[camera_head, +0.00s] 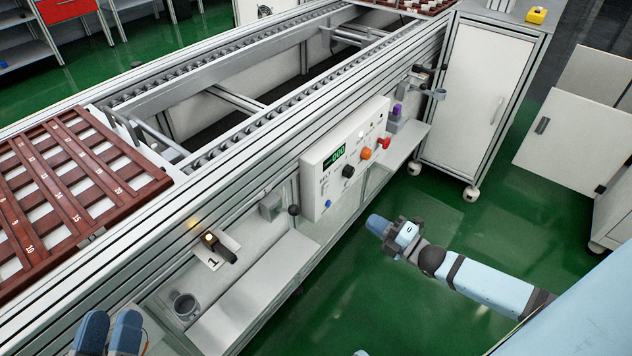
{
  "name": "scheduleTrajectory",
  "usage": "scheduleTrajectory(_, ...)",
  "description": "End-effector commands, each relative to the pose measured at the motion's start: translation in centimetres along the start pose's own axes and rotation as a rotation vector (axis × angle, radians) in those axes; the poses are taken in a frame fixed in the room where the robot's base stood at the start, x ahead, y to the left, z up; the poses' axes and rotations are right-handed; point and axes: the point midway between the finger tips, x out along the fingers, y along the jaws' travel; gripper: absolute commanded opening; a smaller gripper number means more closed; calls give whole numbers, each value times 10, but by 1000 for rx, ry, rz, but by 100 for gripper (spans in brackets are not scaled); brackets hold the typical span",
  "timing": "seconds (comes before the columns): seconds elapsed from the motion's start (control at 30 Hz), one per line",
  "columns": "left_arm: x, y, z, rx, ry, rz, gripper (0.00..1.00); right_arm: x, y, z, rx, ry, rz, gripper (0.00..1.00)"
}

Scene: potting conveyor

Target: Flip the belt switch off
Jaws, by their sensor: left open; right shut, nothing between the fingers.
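The white control panel (345,158) is mounted on the conveyor's side. It has a green display (338,155), a black knob (348,172), an orange button (366,153), a red knob (384,143) and a blue button (328,203). To its left is a grey box (270,206) with a black ball-ended lever (293,210). I cannot tell which control is the belt switch. My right gripper (378,224) is shut and empty, over the green floor right of the panel, apart from it. My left gripper (109,333) is open and empty at the bottom left edge.
A brown slatted tray (60,185) sits on the conveyor at left. A lit black device (219,247) by a label "1" and a grey cup (186,305) are on the conveyor's side. A white cabinet (485,95) stands right. Floor before the panel is clear.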

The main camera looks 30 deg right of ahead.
Motion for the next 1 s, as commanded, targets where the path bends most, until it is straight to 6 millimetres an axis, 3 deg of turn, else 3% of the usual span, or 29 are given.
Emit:
scheduleTrajectory(0.1, -1, 1, 1, -3, -3, 1, 43, -6, -2, 16, -70, -6, 4, 0)
scheduleTrajectory(0.53, -4, 5, 10, -18, -21, 3, 43, 4, -3, 16, -71, -6, 8, 0)
scheduleTrajectory(0.67, -4, 2, 19, -17, -47, 2, 43, 24, -3, 16, -71, -5, 10, 0)
scheduleTrajectory(1.0, -6, -4, 53, -15, -164, 15, 43, 96, -4, 16, -71, -5, 9, 0)
